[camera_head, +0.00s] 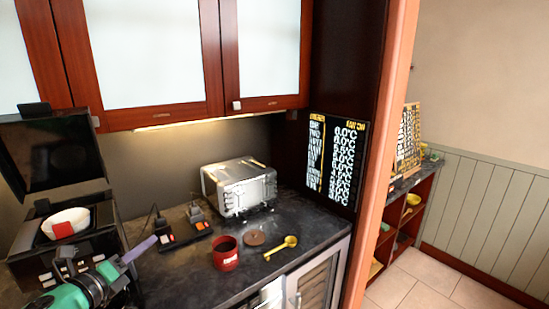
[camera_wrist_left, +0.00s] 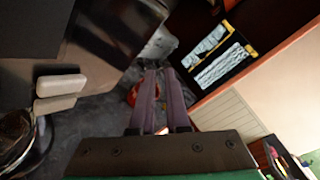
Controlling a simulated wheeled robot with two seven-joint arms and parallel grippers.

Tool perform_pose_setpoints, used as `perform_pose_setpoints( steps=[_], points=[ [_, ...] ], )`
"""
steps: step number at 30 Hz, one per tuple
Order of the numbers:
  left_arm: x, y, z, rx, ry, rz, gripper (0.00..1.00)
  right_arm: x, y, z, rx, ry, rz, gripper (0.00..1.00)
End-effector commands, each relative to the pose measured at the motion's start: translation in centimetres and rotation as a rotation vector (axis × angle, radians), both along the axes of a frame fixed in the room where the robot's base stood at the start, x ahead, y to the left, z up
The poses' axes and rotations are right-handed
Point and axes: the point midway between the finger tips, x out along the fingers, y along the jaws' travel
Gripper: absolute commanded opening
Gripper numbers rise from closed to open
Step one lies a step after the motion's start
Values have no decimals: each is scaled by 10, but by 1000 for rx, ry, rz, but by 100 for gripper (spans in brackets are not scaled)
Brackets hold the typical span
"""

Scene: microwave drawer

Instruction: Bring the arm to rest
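My left gripper (camera_head: 150,243) is at the lower left of the head view, with a green wrist and purple fingers. It is in front of a black drawer-type appliance (camera_head: 22,268), with its fingers pointing right over the counter. In the left wrist view the fingers of the gripper (camera_wrist_left: 160,72) lie close together with nothing seen held between them. A white bowl (camera_head: 60,218) with a red patch sits on the appliance, behind the gripper and apart from it. My right gripper is in neither view.
The dark counter (camera_head: 185,280) holds a silver toaster (camera_head: 240,187), a red mug (camera_head: 225,256), a brown lid (camera_head: 255,238) and a yellow spoon (camera_head: 282,247). A black raised panel (camera_head: 50,152) stands at left. Wooden cabinets (camera_head: 150,60) hang above. Open floor lies at right.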

Motion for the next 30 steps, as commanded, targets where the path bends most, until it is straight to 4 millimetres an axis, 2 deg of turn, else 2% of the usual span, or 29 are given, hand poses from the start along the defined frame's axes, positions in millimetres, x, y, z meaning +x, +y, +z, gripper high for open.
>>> perform_pose_setpoints(
  steps=[1, 3, 6, 9, 12, 16, 21, 22, 24, 26, 30],
  points=[
    [-10, 7, -28, -257, 79, 158, 14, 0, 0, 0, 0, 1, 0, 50],
    [-31, 17, -73, -604, 210, 404, 14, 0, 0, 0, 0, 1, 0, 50],
    [-74, 15, -133, -995, 387, 715, 14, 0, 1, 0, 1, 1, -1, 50],
    [-114, 2, -172, -1238, 522, 941, 14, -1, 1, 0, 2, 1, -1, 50],
    [-149, -17, -198, -1411, 633, 1126, 14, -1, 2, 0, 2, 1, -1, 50],
    [-190, -43, -218, -1577, 759, 1336, 14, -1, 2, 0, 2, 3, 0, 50],
    [-240, -81, -230, -1730, 917, 1587, 14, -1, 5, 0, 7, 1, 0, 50],
    [-244, -84, -237, -1739, 934, 1619, 14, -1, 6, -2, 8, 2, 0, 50],
    [-238, -83, -267, -1717, 931, 1625, 14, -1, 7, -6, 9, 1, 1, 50],
    [-235, -83, -290, -1709, 934, 1630, 14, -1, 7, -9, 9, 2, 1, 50],
    [-233, -84, -347, -1688, 946, 1650, 14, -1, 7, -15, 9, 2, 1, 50]
  ],
)
